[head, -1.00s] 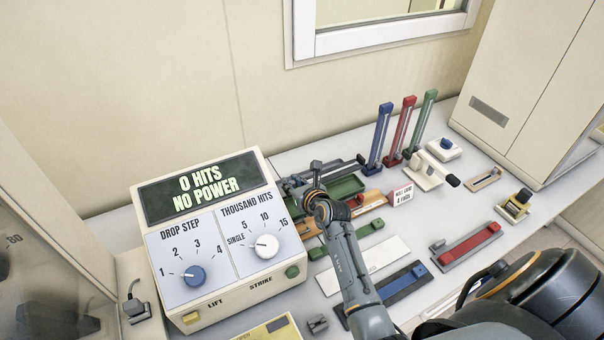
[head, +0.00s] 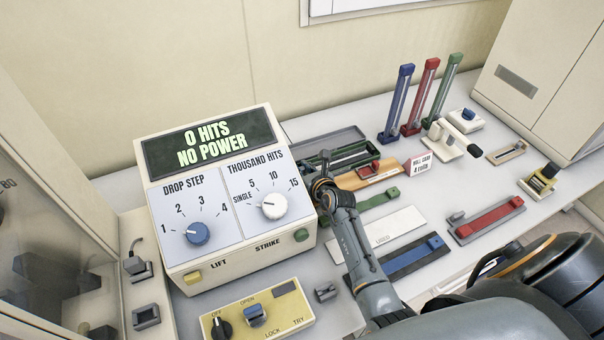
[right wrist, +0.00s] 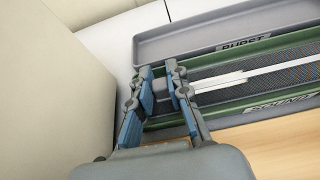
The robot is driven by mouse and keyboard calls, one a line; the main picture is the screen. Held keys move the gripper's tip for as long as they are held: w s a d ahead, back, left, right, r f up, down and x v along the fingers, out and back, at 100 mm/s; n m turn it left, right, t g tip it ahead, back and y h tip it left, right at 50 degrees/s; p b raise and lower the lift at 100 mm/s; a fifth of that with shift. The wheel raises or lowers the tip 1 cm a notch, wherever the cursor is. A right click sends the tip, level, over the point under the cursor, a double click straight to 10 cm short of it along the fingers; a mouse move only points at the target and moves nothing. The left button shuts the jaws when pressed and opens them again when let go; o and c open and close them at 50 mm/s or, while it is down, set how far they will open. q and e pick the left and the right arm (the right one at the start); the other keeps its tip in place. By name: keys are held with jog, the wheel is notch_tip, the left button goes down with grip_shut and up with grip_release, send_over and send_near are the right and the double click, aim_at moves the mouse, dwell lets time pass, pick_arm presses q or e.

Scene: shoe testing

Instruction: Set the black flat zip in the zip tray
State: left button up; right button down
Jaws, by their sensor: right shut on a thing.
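The black flat zip (right wrist: 233,92), a dark strip with a pale line along it, runs between the green walls of a tray section (right wrist: 218,120) in the right wrist view. It appears low in that section; whether it touches the floor is unclear. My right gripper (right wrist: 162,92) is shut on its near left end. In the head view my right gripper (head: 322,172) is just right of the machine, at the near end of the green-edged tray (head: 376,151). A grey section (right wrist: 160,52) marked BURST lies behind; the near green edge is marked SOUND. My left gripper is not in view.
The hit-counter machine (head: 225,200) stands close on the left of my right gripper. A wooden board (head: 350,182) with a red block lies in front of the tray. Blue (head: 396,105), red and green upright posts stand behind right. Blue and red rails lie nearer.

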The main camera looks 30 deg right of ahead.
jog(key=shift+r, duration=0.1)
jog(key=c, duration=1.3)
grip_release()
jog(key=shift+c, duration=0.2)
jog(key=shift+o, duration=0.2)
jog(key=v, duration=1.2)
jog(key=shift+b, duration=0.4)
